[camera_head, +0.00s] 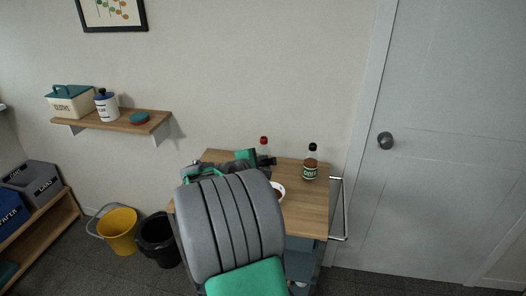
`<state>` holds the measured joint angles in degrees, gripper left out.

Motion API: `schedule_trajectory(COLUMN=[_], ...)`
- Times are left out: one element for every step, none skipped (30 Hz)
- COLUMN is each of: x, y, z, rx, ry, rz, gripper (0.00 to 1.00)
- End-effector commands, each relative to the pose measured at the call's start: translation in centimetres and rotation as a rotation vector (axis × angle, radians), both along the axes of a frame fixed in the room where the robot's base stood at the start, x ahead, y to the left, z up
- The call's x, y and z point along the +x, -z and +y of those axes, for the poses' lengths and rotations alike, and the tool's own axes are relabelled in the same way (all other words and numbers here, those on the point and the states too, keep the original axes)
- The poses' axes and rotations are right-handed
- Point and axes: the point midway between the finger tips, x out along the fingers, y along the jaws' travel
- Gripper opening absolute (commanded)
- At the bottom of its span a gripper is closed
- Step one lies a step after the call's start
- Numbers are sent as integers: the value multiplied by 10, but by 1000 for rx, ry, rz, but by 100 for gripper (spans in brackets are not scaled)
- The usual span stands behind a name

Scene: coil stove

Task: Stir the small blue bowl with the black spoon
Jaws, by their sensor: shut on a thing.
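My own grey ribbed arm link covers the left and middle of the small wooden table top (308,215). Beyond it, a dark part of my gripper (266,161) shows over the back of the table. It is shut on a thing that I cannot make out. A white-rimmed dish (279,189) shows in part at the right edge of my arm, with something reddish in it. I cannot make out the small blue bowl or the black spoon. My arm may hide them.
A metal rail (344,210) runs along the right side. A wall shelf (112,121), a yellow bucket (118,232) and a black bin (158,241) are at left.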

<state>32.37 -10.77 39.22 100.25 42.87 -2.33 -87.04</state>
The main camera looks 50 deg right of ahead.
Motion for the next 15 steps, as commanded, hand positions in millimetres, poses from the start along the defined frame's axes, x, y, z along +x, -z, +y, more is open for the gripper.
schedule_trajectory(x=[-1,-1,-1,-1,-2,-2,-2,-3,-3,-3,-3,-3,-4,-4,-5], y=[-9,-8,-7,-6,-5,-4,-3,-2,-1,1,2,3,4,5,7], z=[-2,-3,-3,-4,-5,-6,-7,-7,-8,-9,-10,-11,-11,-12,-14], rx=[31,52,80,100,121,150,174,196,227,250,276,308,334,359,398], ry=[11,15,22,27,33,40,45,51,58,64,70,78,84,90,101], rz=[3,2,3,3,4,4,5,6,7,8,9,9,11,11,12], gripper=[0,0,0,0,0,0,0,0,0,0,0,0,0,0,0])
